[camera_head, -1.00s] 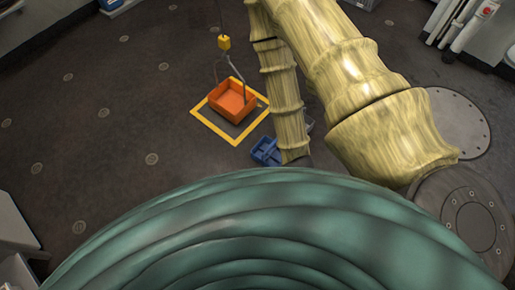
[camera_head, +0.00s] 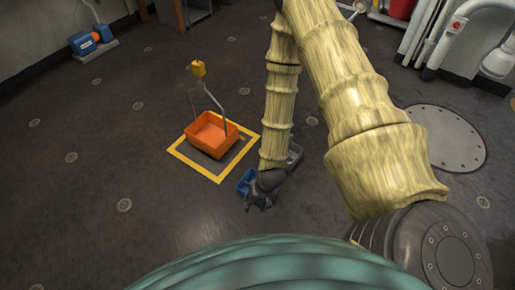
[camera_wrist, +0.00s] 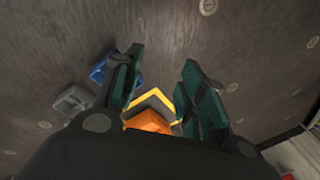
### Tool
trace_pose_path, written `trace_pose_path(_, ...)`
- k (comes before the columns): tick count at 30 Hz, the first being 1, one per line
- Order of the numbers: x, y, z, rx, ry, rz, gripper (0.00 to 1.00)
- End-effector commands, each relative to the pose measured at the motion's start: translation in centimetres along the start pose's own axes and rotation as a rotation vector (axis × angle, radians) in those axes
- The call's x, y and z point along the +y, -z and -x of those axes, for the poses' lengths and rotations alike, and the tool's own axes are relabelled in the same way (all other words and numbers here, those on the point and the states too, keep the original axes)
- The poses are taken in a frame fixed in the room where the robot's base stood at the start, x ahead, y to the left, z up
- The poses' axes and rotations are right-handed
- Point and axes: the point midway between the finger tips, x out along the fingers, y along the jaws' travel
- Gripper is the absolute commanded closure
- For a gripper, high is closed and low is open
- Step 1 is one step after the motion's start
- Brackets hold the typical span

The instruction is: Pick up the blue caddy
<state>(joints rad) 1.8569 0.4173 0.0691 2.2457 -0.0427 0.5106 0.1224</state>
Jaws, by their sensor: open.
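The blue caddy (camera_head: 243,182) is on the dark floor in the head view, just right of the yellow-bordered square, partly hidden behind my arm's end. In the wrist view the blue caddy (camera_wrist: 99,71) shows at the left, beside and partly behind the left finger. My gripper (camera_wrist: 160,72) is open, with nothing between its fingers. In the head view my gripper (camera_head: 262,199) appears dark and small, overlapping the caddy; I cannot tell its height above the caddy.
An orange bin (camera_head: 211,134) with an upright handle and yellow top piece sits on the yellow-bordered square (camera_head: 182,158). A grey caddy (camera_wrist: 73,101) is beside the blue one. Blue equipment (camera_head: 84,42) stands at the back left. Open floor lies to the left.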

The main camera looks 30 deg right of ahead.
Motion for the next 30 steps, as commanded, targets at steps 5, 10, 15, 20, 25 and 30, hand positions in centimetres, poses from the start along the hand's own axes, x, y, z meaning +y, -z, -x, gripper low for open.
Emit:
trace_pose_path(5,1.0,3.3,-5.0,0.029,0.043,-0.09,0.59)
trace_pose_path(10,1.9,6.4,-8.4,0.054,0.084,-0.173,0.59)
trace_pose_path(15,3.1,9.6,-11.6,0.078,0.125,-0.256,0.59)
trace_pose_path(20,4.6,12.5,-14.4,0.101,0.165,-0.333,0.59)
trace_pose_path(25,6.4,15.6,-17.3,0.126,0.208,-0.414,0.59)
trace_pose_path(30,8.5,18.6,-20.0,0.149,0.252,-0.494,0.59)
